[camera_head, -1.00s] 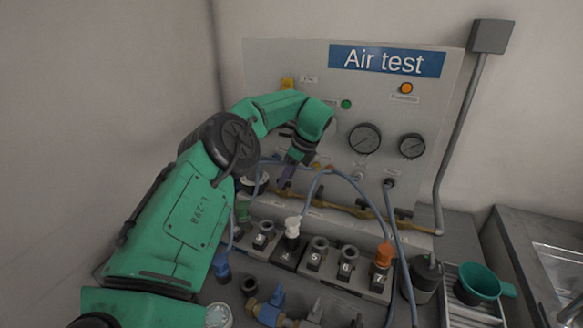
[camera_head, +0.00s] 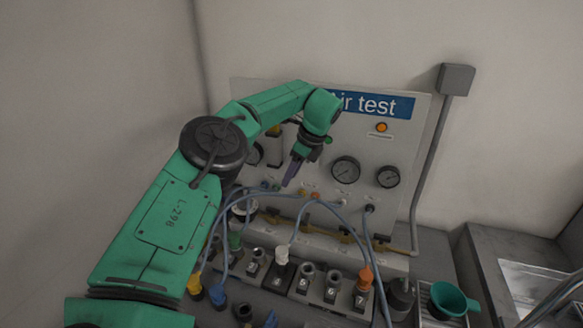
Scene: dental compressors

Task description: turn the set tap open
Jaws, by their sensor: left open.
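The Air test panel (camera_head: 405,135) stands against the back wall. A brass pipe (camera_head: 325,232) with several small taps runs along its foot; I cannot tell which one is the set tap. My left gripper (camera_head: 290,174) is open in front of the panel's lower middle, with its fingers pointing down and nothing seen between them. It appears above the left part of the brass pipe, apart from it in the picture. My left arm hides the panel's upper left and part of its sign. My right gripper is out of view.
Numbered black blocks (camera_head: 308,284) with fittings stand in a row before the panel. Blue hoses (camera_head: 366,255) loop up in front of the pipe. Two gauges (camera_head: 346,170) sit right of my gripper. A green cup (camera_head: 450,299) stands at the lower right.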

